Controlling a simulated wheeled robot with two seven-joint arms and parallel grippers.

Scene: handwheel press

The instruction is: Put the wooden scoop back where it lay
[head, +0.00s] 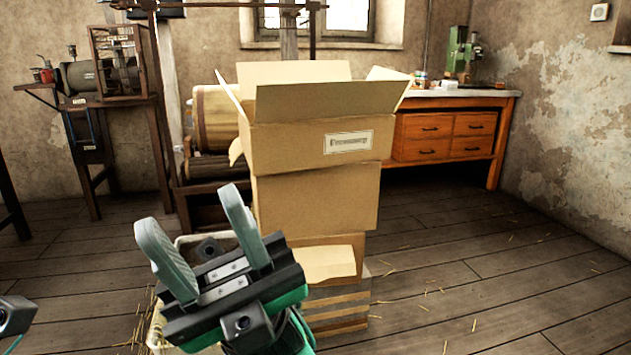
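I do not see the wooden scoop in the head view. My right gripper (193,217) is at the lower left of the middle, with its two grey fingers pointing up and spread apart. Nothing shows between the fingers, so it is open and empty. A small dark and grey part at the lower left edge may belong to my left arm, but its fingers are not visible. A pale container (153,330) with straw at its edge stands behind and below my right gripper, which hides most of its inside.
An open cardboard box (290,145) tops a stack of boxes just right of my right gripper. A workbench with orange drawers (430,150) stands at the back right, a green machine (460,52) on it. Dark wooden machinery stands at the left. The straw-strewn floor (480,290) at right is clear.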

